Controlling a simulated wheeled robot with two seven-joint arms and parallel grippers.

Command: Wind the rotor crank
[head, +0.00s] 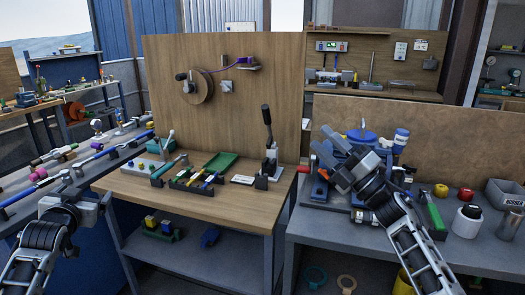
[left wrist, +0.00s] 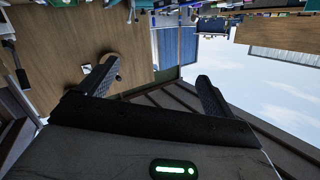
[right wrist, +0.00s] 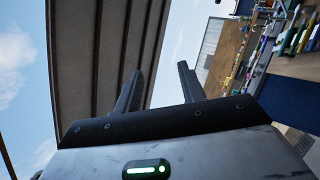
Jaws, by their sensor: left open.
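A round wooden disc (head: 197,87) with a dark crank knob (head: 181,77) is mounted on the upright wooden board, with a purple cord running from it to the right. It looks like the rotor crank, though I cannot be sure. My left gripper (head: 92,207) is low at the left, well apart from the disc. In the left wrist view, its fingers (left wrist: 155,85) are spread with nothing between them. My right gripper (head: 334,156) is in front of the blue machine on the right bench. In the right wrist view, its fingers (right wrist: 160,80) are apart and empty.
A wooden table (head: 215,207) under the board carries a black upright lever (head: 267,130), a green tray (head: 220,162) and small blocks. A blue machine (head: 362,138) with a red handle (head: 303,168) stands on the right bench. Tools crowd the left bench. Open air lies before the board.

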